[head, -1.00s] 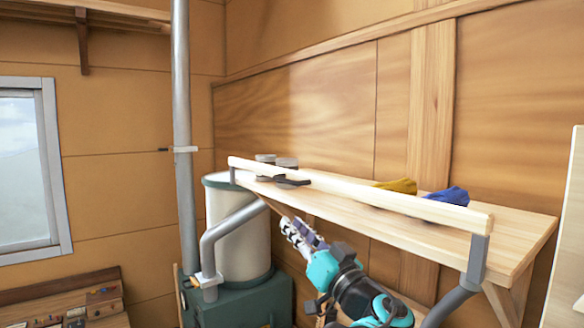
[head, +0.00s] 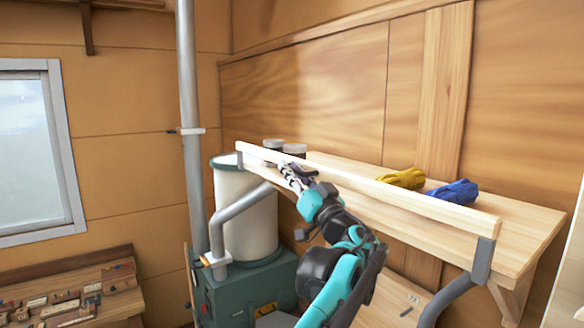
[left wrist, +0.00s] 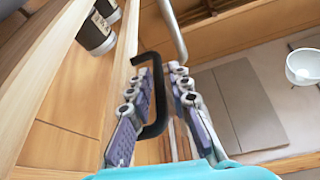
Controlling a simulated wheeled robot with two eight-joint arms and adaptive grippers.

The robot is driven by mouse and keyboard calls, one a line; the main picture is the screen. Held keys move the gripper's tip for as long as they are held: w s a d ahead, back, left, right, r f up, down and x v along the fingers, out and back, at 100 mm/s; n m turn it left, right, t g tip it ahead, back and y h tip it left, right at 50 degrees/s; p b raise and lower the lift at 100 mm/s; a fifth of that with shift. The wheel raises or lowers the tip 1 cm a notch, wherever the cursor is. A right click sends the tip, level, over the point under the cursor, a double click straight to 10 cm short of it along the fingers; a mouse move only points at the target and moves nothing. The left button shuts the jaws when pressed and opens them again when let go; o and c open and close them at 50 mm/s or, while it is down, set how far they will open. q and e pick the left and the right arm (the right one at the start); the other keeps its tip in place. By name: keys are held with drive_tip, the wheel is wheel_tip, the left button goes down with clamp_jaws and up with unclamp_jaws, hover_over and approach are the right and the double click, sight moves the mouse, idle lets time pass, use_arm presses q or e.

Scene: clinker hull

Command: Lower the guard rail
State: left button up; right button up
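The guard rail (head: 370,185) is a pale wooden bar on grey end brackets, standing raised along the shelf's front edge. In the left wrist view it is a wooden strip (left wrist: 121,70) with a black handle (left wrist: 161,92) on it. My left gripper (head: 298,177) is at the rail's front, toward its left part. In the left wrist view, the gripper's fingers (left wrist: 160,78) stand apart on either side of the handle's bar, with gaps showing. In the head view the gripper mostly hides the handle. My right gripper is in neither view.
The shelf (head: 505,232) behind the rail holds dark cans with pale lids (head: 294,149), a yellow rope bundle (head: 402,179) and a blue one (head: 455,191). A pale cylinder (head: 243,215) on a green base and a grey pipe (head: 189,120) stand left.

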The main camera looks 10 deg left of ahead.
use_arm(q)
drive_tip(key=shift+w, duration=0.1)
clamp_jaws()
drive_tip(key=shift+a, duration=0.1)
